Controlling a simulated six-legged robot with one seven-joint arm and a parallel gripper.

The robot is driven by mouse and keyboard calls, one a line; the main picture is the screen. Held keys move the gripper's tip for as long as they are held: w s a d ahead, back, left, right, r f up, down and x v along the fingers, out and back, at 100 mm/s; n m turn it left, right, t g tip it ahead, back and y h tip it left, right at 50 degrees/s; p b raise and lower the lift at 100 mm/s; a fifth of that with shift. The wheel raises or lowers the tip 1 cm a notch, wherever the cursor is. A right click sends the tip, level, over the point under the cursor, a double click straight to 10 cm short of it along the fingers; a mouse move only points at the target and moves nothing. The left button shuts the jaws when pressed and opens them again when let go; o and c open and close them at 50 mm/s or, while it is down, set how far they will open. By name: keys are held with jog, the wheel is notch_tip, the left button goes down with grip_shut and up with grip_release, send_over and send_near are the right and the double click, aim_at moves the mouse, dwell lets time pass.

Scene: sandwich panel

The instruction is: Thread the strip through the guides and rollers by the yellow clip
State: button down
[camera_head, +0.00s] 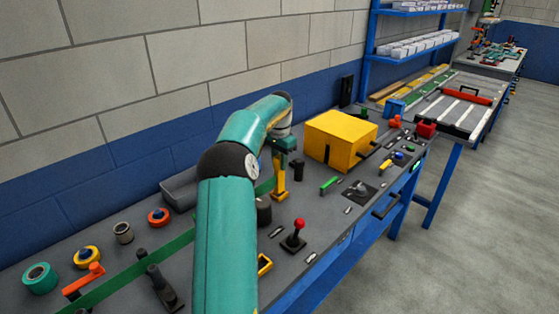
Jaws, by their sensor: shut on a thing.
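My gripper (285,148) points down over the grey bench and is shut on the yellow clip (280,178), which stands upright below it. The green strip (118,281) runs from the lower left, behind my arm, and shows again (265,187) just left of the clip. A dark roller (264,212) stands beside the strip in front of the clip, partly hidden by my arm. Another dark roller (298,171) stands right of the clip. A black upright guide (142,256) stands by the strip at the left. The strip's middle is hidden by my arm.
A yellow box (341,141) with a dark slot stands right of the clip. Spools (40,277), an orange handle (84,281) and a grey tray (180,188) lie at the left. A red-knobbed joystick (296,236) and green handle (330,186) are near the front edge.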

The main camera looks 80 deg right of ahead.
jog(key=shift+f, duration=1.25)
jog(key=c, duration=1.1)
grip_release()
jog(key=shift+r, duration=4.5)
